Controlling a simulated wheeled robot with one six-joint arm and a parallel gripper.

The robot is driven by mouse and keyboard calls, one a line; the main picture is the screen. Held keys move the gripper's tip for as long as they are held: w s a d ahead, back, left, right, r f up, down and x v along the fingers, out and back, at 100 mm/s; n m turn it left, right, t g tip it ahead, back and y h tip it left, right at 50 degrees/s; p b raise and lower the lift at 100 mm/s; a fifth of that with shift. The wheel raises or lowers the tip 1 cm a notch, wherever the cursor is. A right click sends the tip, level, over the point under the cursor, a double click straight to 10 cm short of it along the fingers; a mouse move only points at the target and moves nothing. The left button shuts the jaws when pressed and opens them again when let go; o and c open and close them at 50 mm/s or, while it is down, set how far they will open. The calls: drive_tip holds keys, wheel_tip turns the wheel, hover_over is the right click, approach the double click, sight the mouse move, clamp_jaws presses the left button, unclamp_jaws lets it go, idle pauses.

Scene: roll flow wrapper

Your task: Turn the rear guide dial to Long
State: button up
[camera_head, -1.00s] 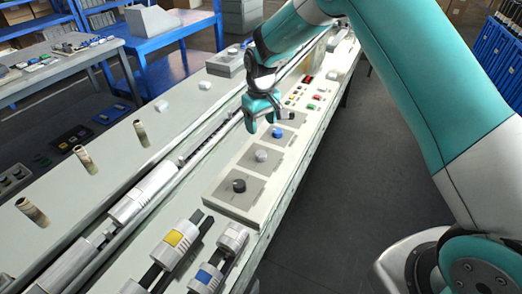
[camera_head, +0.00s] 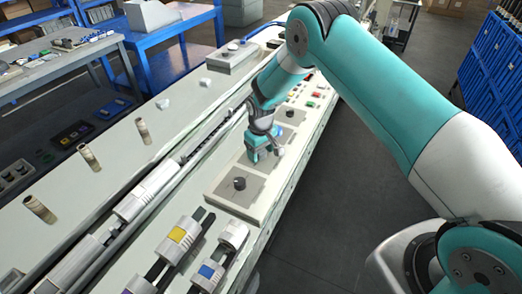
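A row of square dial plates runs along the pale machine bed. The nearest plate has a black dial (camera_head: 239,183), and the far plate has a dark bluish dial (camera_head: 290,114). The grey dial on the middle plate is hidden behind my gripper (camera_head: 267,157). My gripper points down over that middle plate with its fingers apart. I cannot tell whether the fingers are around the grey dial or above it. A separate grey box (camera_head: 232,60) at the back carries another small dial (camera_head: 233,47). The dial labels are too small to read, so I cannot tell which is the rear guide dial.
Colored push buttons (camera_head: 309,97) lie beyond the dial plates. Rollers with a yellow label (camera_head: 178,234) and a blue label (camera_head: 207,270) stand at the near end. Worn cylinders (camera_head: 88,156) stand along the left. The floor right of the machine is clear.

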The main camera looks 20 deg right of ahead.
drive_tip(key=c, duration=0.8)
drive_tip(key=shift+m+b, duration=0.3)
drive_tip(key=shift+m, duration=0.1)
drive_tip(key=shift+f+m+b, duration=0.15)
drive_tip(key=shift+m+b, duration=0.6)
drive_tip(key=shift+m, duration=0.15)
drive_tip(key=m+b, duration=0.1)
drive_tip(key=m, duration=0.1)
drive_tip(key=shift+m+b, duration=0.3)
drive_tip(key=shift+b, duration=0.05)
drive_tip(key=m+b, duration=0.2)
drive_tip(key=m, duration=0.4)
drive_tip(key=shift+m, duration=0.3)
drive_tip(key=shift+r, duration=0.2)
drive_tip(key=o, duration=0.9)
